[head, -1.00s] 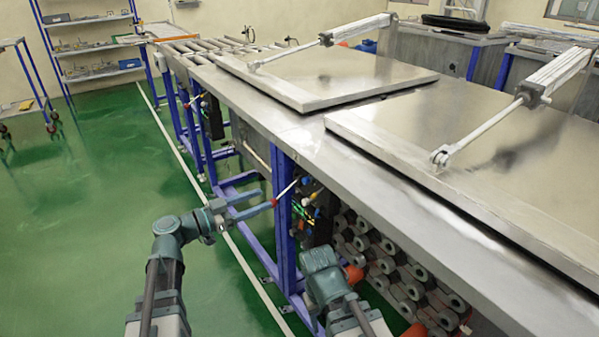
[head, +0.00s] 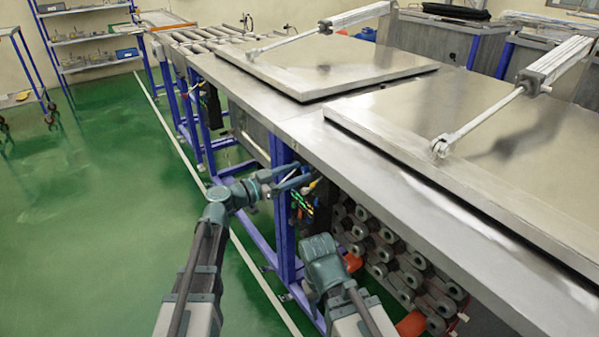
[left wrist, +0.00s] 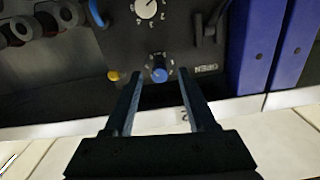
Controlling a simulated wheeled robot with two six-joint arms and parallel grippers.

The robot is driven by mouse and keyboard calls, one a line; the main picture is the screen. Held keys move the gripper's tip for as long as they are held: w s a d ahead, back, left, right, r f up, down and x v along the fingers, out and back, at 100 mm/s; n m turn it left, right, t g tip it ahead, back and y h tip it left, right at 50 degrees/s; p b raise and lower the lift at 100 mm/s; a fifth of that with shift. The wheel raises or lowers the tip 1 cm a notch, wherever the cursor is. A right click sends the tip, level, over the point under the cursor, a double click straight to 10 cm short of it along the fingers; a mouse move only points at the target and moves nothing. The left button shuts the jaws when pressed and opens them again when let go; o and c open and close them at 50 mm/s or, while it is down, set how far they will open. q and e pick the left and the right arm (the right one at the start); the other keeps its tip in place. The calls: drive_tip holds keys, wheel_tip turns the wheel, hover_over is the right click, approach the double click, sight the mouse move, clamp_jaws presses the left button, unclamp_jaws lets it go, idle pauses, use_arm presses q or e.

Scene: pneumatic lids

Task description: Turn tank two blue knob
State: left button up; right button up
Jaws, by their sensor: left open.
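A round blue knob (left wrist: 159,74) sits on a dark panel (left wrist: 195,95) in the left wrist view, with a ring of pale marks around it. My left gripper (left wrist: 160,72) is open, and its two fingers frame the knob, one on each side in the picture. Whether the fingertips reach the knob's depth I cannot tell. In the head view my left gripper (head: 303,177) is at the panel below the tank edge, and the knob is hidden or too small to make out. My right arm (head: 325,268) shows beside it, with its gripper out of view.
A white dial (left wrist: 146,9) and a small yellow knob (left wrist: 113,75) are near the blue knob. A blue frame post (left wrist: 252,45) stands to the right. The steel tank top (head: 400,205) overhangs the panel. Green floor (head: 90,230) is clear at left.

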use_arm(q)
drive_tip(key=shift+w+d, duration=0.3)
drive_tip(key=shift+d, duration=0.2)
clamp_jaws()
